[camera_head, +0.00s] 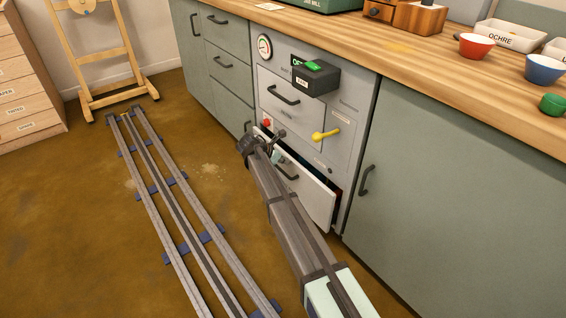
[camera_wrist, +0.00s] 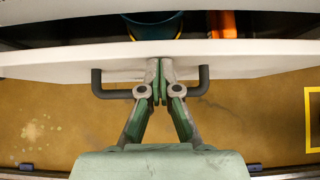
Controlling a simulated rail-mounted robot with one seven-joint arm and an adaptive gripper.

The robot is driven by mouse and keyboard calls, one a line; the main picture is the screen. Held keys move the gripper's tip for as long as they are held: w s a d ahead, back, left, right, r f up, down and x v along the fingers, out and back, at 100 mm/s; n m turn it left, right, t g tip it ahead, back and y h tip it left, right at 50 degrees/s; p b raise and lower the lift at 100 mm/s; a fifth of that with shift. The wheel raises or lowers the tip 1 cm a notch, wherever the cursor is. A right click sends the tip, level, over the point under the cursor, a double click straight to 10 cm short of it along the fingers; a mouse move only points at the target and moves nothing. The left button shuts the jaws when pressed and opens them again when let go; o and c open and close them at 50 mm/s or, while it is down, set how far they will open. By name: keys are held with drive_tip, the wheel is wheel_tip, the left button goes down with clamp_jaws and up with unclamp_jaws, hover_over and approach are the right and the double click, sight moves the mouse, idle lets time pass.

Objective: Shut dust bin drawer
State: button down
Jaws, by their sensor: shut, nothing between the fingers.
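The dust bin drawer (camera_head: 317,202) is the pale lower drawer of the grey cabinet unit, and it stands partly open. In the wrist view its pale front (camera_wrist: 60,62) crosses the picture, with a dark interior behind it. Its dark handle (camera_wrist: 110,93) sticks out from the front. My gripper (camera_wrist: 160,66) is shut and empty. Its fingertips are at the drawer front, between the two handle posts, and hide the middle of the handle. Whether they touch the front cannot be told. In the head view my arm partly hides the drawer.
A blue round thing (camera_wrist: 152,24) and an orange thing (camera_wrist: 223,23) lie inside the drawer. Above, a yellow lever (camera_head: 326,135) and a dark box (camera_head: 316,78) stick out from the unit. Floor rails (camera_head: 180,190) run at left. A wooden easel (camera_head: 100,60) stands behind.

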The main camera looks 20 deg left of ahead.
drive_tip(key=p, duration=0.1)
drive_tip(key=w+d+p, duration=0.1)
drive_tip(key=p, duration=0.1)
drive_tip(key=shift+w+r, duration=0.3)
drive_tip(key=shift+w+d+f+p, duration=0.2)
drive_tip(key=shift+w+p, duration=0.1)
drive_tip(key=shift+p, duration=0.05)
drive_tip(key=shift+f, duration=0.1)
drive_tip(key=shift+s, duration=0.15)
